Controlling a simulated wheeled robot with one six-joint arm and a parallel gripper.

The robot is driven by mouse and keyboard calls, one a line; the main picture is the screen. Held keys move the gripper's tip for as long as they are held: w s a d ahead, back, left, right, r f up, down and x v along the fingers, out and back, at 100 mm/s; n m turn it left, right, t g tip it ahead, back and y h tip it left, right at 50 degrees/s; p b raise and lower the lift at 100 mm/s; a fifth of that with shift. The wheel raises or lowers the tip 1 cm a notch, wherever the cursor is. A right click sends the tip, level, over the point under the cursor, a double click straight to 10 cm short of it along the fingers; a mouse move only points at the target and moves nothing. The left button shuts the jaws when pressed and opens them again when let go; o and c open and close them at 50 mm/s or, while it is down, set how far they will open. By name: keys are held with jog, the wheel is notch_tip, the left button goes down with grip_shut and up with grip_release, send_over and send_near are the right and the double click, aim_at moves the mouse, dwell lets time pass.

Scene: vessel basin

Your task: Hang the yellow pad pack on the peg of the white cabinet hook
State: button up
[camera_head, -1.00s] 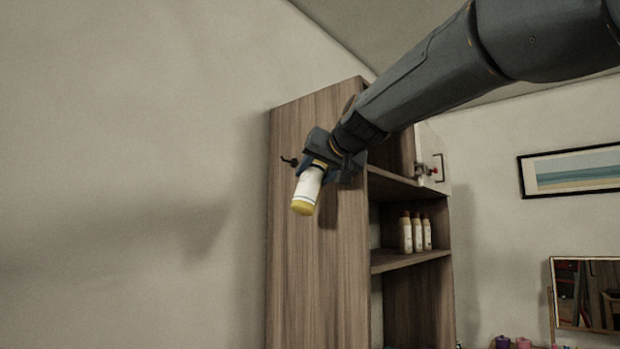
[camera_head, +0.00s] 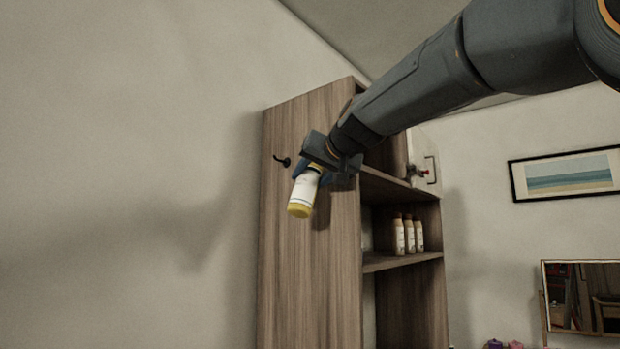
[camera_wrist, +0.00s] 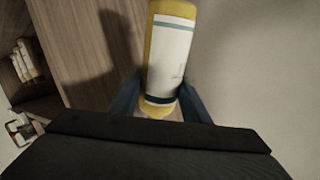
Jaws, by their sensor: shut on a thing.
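The yellow pad pack (camera_head: 304,192) is a white roll-like pack with yellow ends. My gripper (camera_head: 316,172) is shut on its upper end, and the pack hangs tilted in front of the cabinet's wooden side panel. In the wrist view the pack (camera_wrist: 171,50) stands out between the two blue fingers (camera_wrist: 160,100). A dark hook (camera_head: 282,160) sticks out from the side panel, a little left of my gripper and apart from the pack. A small white fitting with a red-tipped part (camera_head: 419,172) is at the white panel on the cabinet's right side; its exact shape is too small to tell.
The tall wooden cabinet (camera_head: 311,270) has open shelves with several white bottles (camera_head: 408,235). A framed picture (camera_head: 568,175) and a mirror (camera_head: 585,297) are at the right. The space left of the cabinet, before the bare wall, is free.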

jog(key=o, duration=1.1)
jog(key=b+v, duration=0.3)
jog(key=v, duration=0.4)
jog(key=shift+s+d, duration=0.15)
jog(key=shift+s, duration=0.2)
